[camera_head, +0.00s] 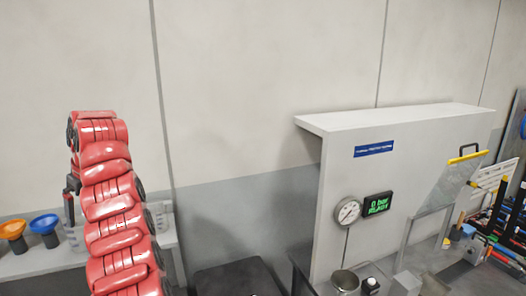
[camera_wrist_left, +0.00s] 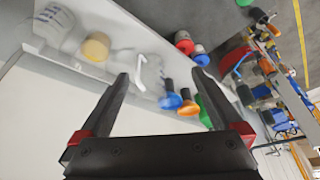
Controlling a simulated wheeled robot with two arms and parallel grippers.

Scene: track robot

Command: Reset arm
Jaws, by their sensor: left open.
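My left arm, red and segmented, rises upright at the left of the head view. The black part beside it at its left may belong to my left gripper, but this is unclear there. In the left wrist view my left gripper (camera_wrist_left: 160,76) shows two black fingers with red bases, spread wide apart. Nothing is held between the fingers; a clear jug with a white handle (camera_wrist_left: 150,80) shows behind them, on a pale shelf. My right arm and right gripper are not in view.
A blue funnel (camera_head: 45,229) and an orange funnel (camera_head: 14,234) stand on a shelf (camera_head: 40,262) at left. At right is a grey cabinet (camera_head: 400,135) with a gauge (camera_head: 348,212) and a display (camera_head: 377,204) reading "0 bar READY". The wall between is bare.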

